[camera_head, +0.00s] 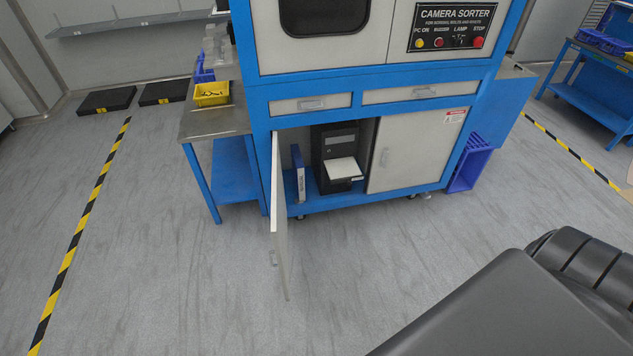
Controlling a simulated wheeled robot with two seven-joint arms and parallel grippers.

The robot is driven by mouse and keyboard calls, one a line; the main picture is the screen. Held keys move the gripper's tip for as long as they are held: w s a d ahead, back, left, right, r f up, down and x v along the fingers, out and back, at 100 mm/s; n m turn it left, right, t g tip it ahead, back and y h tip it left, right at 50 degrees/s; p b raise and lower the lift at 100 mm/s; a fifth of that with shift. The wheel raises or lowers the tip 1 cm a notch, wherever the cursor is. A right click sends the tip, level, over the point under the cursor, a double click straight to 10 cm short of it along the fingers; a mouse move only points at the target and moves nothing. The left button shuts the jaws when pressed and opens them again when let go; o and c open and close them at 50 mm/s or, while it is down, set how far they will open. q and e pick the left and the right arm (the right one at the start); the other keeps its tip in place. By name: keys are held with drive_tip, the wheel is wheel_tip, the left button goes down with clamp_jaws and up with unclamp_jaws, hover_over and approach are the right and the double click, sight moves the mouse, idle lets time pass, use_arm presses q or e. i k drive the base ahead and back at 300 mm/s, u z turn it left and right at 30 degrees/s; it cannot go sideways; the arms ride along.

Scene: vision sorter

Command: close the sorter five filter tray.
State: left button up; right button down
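The camera sorter (375,89) is a blue and white cabinet ahead of me. Its lower left door (279,210) stands open, swung out toward me. In the open bay is a black computer-like tower (333,143). A small light tray-like panel (343,169) sticks out from the tower's front; it looks like the filter tray, but I see no label on it. Neither of my grippers is in view. A dark grey part, probably of my arm, fills the lower right corner.
A blue binder (298,173) stands left of the tower. The lower right door (415,150) is shut. A side table (213,122) with a yellow bin (211,94) adjoins the left side. A blue crate (467,166) is at right. The floor in front is clear.

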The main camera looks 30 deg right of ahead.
sight(342, 169)
drive_tip(key=z, duration=0.1)
drive_tip(key=i, duration=1.05)
drive_tip(key=z, duration=0.75)
